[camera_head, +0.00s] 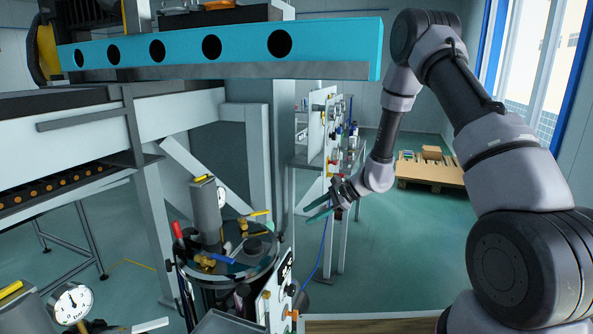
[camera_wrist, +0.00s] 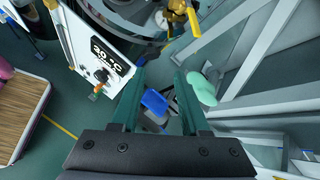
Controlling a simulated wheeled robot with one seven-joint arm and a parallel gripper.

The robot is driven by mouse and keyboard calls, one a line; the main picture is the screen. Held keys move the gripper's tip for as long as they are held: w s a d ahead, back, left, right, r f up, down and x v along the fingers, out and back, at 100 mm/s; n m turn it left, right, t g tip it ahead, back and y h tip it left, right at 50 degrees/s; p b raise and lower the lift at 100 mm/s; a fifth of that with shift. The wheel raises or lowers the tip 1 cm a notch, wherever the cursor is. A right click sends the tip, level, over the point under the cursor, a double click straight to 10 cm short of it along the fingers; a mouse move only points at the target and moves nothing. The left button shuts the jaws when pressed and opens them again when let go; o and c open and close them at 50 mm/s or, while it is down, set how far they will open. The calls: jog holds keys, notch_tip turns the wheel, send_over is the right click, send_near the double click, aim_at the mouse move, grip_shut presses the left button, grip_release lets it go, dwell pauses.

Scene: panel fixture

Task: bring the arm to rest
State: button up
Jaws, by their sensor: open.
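My arm reaches in from the right in the head view, bent at the elbow, with its forearm hanging down. My gripper (camera_head: 320,208) is at its end, pointing left, in the air near the round-topped machine (camera_head: 238,265). In the wrist view my gripper (camera_wrist: 155,78) shows two green fingers spread apart with nothing held between them. A blue block-like thing (camera_wrist: 154,101) shows beyond the gap. A white panel (camera_wrist: 82,43) with a dark "20 °C" display (camera_wrist: 108,57) is left of the fingers, apart from them.
An upright panel with knobs (camera_head: 331,125) stands on a bench behind my gripper. A teal beam (camera_head: 215,50) crosses above. A pressure gauge (camera_head: 73,304) is at the lower left. A pallet with a box (camera_head: 432,168) lies at the back right. Open floor (camera_head: 405,235) shows below my forearm.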

jog(key=s+d+r+n+h, duration=0.1)
jog(key=s+d+r+n, duration=0.15)
jog(key=r, duration=0.55)
jog(key=s+d+r+n+h, duration=0.1)
jog(key=s+d+r, duration=0.15)
jog(key=r, duration=0.55)
jog(key=s+d+r+n, duration=0.1)
jog(key=s+r+n, duration=0.1)
jog(key=s+r, duration=0.35)
jog(key=s+d+r+n+t+h, duration=0.4)
jog(key=s+d+r+t+h, duration=0.1)
jog(key=s+d+r, duration=0.8)
jog(key=s+r+h, duration=0.1)
jog(key=s+r, duration=0.1)
jog(key=s, duration=0.2)
jog(key=shift+d+t, duration=0.3)
jog(key=shift+d, duration=0.05)
